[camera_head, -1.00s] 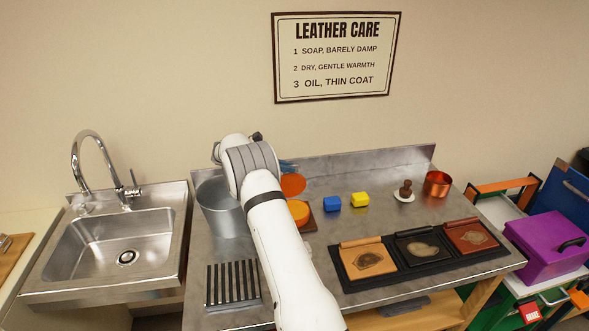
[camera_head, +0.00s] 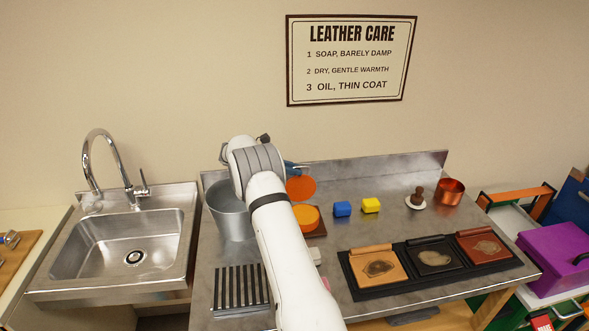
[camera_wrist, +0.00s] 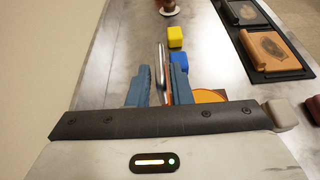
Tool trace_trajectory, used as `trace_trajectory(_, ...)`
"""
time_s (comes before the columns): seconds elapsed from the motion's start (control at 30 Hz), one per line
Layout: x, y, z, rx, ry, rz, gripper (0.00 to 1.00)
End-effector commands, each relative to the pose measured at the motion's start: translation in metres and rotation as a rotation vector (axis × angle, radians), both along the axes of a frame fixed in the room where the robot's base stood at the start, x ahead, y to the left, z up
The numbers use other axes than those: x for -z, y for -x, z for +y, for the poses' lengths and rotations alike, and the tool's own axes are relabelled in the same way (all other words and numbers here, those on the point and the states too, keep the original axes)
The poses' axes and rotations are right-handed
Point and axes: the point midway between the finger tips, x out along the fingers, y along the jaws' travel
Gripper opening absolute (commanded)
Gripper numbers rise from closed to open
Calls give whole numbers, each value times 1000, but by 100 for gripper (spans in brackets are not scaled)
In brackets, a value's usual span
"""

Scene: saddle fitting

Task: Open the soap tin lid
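The soap tin (camera_head: 306,217) sits on a brown board on the metal bench, with orange soap inside. Its lid (camera_head: 300,189) stands raised behind it, showing an orange face; it looks hinged open. In the wrist view the lid (camera_wrist: 162,72) shows nearly edge-on between my gripper's two blue fingers (camera_wrist: 159,85). The fingers are apart, with a gap on the left side of the lid; the right finger is close to it, and I cannot tell if it touches. Part of the tin (camera_wrist: 208,96) shows beyond the gripper's right side. In the head view my arm hides most of the gripper.
A metal bucket (camera_head: 230,212) stands left of my arm, and a slatted rack (camera_head: 240,288) lies in front. Blue (camera_head: 342,209) and yellow (camera_head: 371,205) blocks sit right of the tin. A black tray (camera_head: 364,295) holds leather pieces. The bench's backsplash (camera_head: 390,166) runs behind.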

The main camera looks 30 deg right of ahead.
Motion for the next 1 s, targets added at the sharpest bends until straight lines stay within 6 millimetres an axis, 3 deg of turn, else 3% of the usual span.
trace_trajectory(0.13,-1,1,-4,5,2,-1,31)
trace_trajectory(0.43,-3,0,-2,7,5,-1,31)
trace_trajectory(0.8,-22,-19,49,5,3,-3,31)
trace_trajectory(1.0,-30,-24,62,7,3,-3,31)
